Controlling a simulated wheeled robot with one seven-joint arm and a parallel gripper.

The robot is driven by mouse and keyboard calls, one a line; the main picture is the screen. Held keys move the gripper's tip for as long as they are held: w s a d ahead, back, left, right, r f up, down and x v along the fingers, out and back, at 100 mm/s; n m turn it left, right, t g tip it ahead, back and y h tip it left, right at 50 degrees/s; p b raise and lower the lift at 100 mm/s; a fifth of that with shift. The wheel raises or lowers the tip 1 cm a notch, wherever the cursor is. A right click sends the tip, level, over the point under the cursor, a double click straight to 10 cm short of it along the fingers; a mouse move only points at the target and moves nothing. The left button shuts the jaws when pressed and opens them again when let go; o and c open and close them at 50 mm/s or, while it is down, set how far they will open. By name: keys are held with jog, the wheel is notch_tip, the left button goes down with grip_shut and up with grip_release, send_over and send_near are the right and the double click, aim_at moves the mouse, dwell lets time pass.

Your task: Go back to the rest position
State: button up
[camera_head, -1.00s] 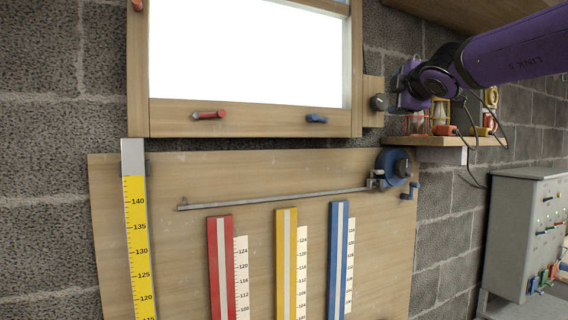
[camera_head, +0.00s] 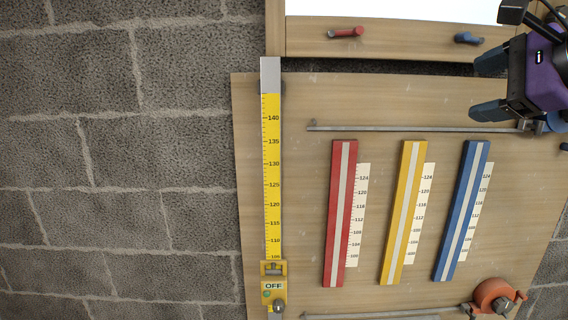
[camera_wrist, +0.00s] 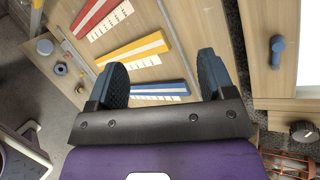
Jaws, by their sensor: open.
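My gripper (camera_head: 476,90) is at the upper right of the head view, in front of the wooden board (camera_head: 300,105). Its two dark fingers are apart with nothing between them. In the wrist view my gripper (camera_wrist: 161,68) is also open and empty. Beyond its fingers the wrist view shows the ends of the blue strip (camera_wrist: 150,87), the yellow strip (camera_wrist: 135,48) and the red strip (camera_wrist: 97,14). The gap between fingers and board cannot be told.
A yellow scale (camera_head: 272,170) with a slider marked OFF (camera_head: 273,286) runs down the board's left side. A metal rod (camera_head: 400,128) crosses above the strips. An orange reel (camera_head: 493,297) is at lower right. A framed panel with red (camera_head: 345,32) and blue (camera_head: 467,38) handles is above.

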jog(key=s+f+n+g+h, duration=0.2)
jog(key=s+f+n+g, duration=0.1)
jog(key=s+f+n, duration=0.3)
jog(key=s+f+n+g+h, duration=0.2)
jog(key=s+f+n+g, duration=0.2)
jog(key=f+n, duration=0.6)
jog(key=s+n, duration=0.2)
jog(key=n, duration=0.1)
jog(key=shift+a+f+g+h, duration=0.15)
jog(key=shift+a+g+h, duration=0.15)
